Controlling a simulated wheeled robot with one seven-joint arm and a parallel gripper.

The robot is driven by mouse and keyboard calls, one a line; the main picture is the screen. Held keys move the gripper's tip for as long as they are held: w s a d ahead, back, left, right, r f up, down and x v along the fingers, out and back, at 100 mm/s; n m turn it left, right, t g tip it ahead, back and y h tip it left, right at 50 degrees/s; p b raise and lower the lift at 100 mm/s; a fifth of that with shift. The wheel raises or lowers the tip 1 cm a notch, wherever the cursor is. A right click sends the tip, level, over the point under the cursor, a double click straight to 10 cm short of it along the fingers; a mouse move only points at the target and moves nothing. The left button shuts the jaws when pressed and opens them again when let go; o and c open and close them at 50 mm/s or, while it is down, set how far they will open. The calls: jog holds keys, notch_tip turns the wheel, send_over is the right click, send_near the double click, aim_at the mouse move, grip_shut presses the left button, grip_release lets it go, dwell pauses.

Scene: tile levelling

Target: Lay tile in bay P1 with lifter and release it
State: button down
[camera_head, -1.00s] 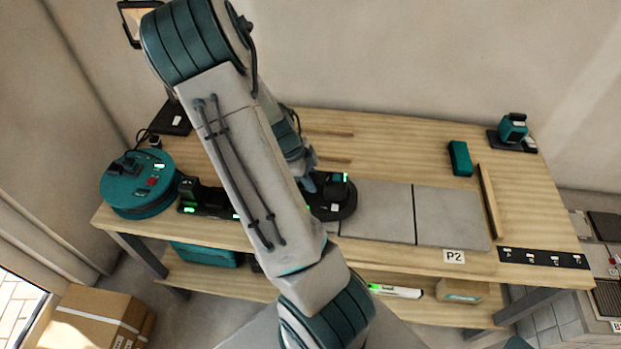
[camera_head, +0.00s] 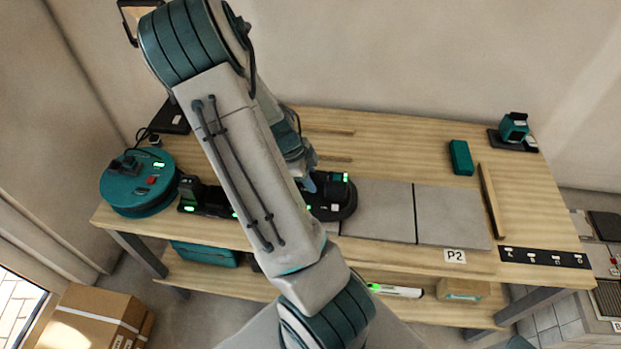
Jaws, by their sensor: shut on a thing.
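The black round lifter (camera_head: 337,206) with green lights sits at the left part of a grey tile (camera_head: 380,212). My gripper (camera_head: 308,184) shows only in part beside my arm and is shut on the lifter. The tile appears to lie flat on the bench, but my arm hides its left side. A second grey tile (camera_head: 455,214) lies to its right, with a thin dark gap between them. A P2 label (camera_head: 454,256) is at the bench front below the second tile. No P1 label shows; my arm covers that area.
A teal reel (camera_head: 137,188) and a black charger strip (camera_head: 205,208) stand left on the wooden bench (camera_head: 400,140). A wooden strip (camera_head: 490,200) edges the right tile. A teal block (camera_head: 460,157) and a teal device (camera_head: 513,127) stand at the back right.

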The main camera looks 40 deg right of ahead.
jog(key=shift+f, duration=0.3)
dwell(0.5)
jog(key=c, duration=1.2)
grip_release()
jog(key=shift+o, duration=0.2)
jog(key=shift+b, duration=0.3)
